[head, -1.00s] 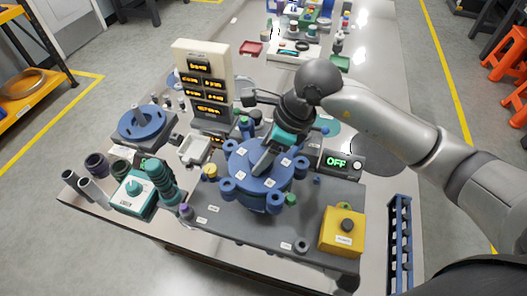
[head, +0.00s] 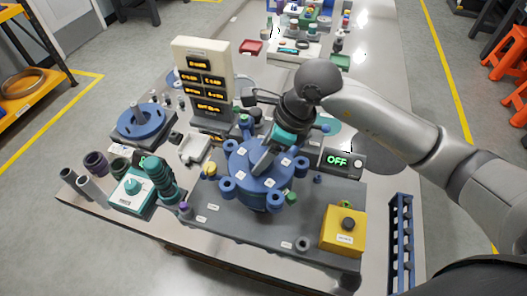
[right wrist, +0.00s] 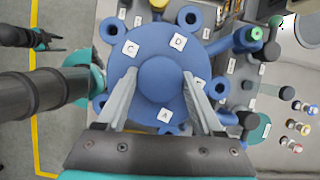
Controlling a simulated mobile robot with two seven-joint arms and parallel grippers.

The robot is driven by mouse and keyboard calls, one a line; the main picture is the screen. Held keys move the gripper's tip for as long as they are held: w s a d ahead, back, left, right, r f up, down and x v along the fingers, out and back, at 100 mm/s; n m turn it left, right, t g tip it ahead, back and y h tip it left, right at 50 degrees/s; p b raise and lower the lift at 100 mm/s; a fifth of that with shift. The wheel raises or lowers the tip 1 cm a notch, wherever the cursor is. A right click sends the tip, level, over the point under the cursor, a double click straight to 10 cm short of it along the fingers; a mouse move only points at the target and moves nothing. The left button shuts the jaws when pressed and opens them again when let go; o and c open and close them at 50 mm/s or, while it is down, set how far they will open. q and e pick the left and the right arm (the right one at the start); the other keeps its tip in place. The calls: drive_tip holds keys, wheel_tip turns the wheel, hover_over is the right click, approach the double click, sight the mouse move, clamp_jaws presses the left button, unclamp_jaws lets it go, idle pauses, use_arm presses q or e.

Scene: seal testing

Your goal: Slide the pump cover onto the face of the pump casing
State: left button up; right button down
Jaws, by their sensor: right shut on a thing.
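The pump cover (head: 240,166) is a flat blue disc with small white letter labels and a round central boss. It shows face-on in the right wrist view (right wrist: 146,68). My right gripper (head: 262,166) comes down from above, and its two grey fingers (right wrist: 158,95) are shut on the boss from both sides. The pump casing (head: 228,186) is a blue round body with lugs around it, directly under the cover. The cover hides the casing's face. I cannot tell whether a gap is left between them.
A yellow button box (head: 343,230) stands at the front right. An OFF display (head: 337,162) is right of the casing, and a cream panel with lit readouts (head: 202,75) stands behind it. A teal box (head: 132,192) is at the left. A blue rack (head: 400,230) is at the far right.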

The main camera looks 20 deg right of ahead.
idle(0.5)
drive_tip(key=shift+c, duration=1.5)
unclamp_jaws()
drive_tip(key=o, duration=0.3)
drive_tip(key=shift+f, duration=0.1)
wheel_tip(320, 180, up, 9)
drive_tip(key=p, duration=0.5)
drive_tip(key=shift+p, duration=0.4)
